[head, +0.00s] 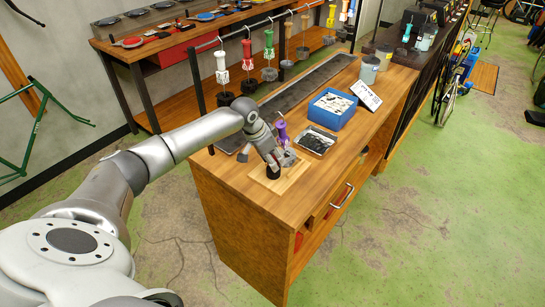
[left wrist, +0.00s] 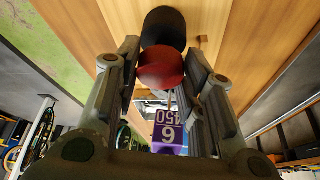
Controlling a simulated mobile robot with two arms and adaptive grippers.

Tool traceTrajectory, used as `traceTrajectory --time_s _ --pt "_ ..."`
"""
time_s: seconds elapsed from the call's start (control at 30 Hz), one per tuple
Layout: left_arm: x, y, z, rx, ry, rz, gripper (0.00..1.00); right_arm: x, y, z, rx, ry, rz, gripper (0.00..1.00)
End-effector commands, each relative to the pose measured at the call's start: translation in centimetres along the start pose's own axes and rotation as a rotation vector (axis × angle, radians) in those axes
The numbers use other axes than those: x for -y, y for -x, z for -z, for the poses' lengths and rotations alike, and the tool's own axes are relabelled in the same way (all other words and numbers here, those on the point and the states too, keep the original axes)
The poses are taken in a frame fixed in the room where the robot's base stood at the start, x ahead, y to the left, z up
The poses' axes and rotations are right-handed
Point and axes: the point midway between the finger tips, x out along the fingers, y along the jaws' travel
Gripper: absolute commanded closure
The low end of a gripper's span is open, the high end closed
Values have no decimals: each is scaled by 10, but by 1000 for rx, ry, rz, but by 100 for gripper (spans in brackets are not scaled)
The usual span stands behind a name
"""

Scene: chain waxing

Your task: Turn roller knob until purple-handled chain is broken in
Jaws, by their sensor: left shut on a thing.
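The purple handle (head: 282,131) stands upright on the workbench, just beyond my left gripper (head: 277,163). In the left wrist view the purple handle (left wrist: 167,138) shows a white-lettered label. A red rounded knob (left wrist: 162,68) sits between the fingers of my left gripper (left wrist: 163,75), which is shut on it. A black rounded part (left wrist: 163,27) lies just past the red knob. In the head view a black cylinder (head: 273,172) on a pale wooden board (head: 286,181) shows below the gripper. The chain on the purple handle is mostly hidden by the gripper. My right gripper is not in view.
A metal tray with dark pieces (head: 317,140) and a blue bin (head: 332,109) stand right of the gripper. Several coloured handles hang from a rail (head: 246,31) behind. The bench's near right corner is clear.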

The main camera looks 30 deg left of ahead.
Motion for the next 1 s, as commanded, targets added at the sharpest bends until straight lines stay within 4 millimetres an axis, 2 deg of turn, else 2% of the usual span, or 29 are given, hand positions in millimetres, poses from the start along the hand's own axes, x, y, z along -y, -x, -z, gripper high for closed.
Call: traceTrajectory --time_s 0.5,1.0 --pt "2 -1 1 -4 -339 -141 87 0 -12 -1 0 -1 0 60" --pt "2 1 2 -4 -443 -183 87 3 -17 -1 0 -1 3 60"
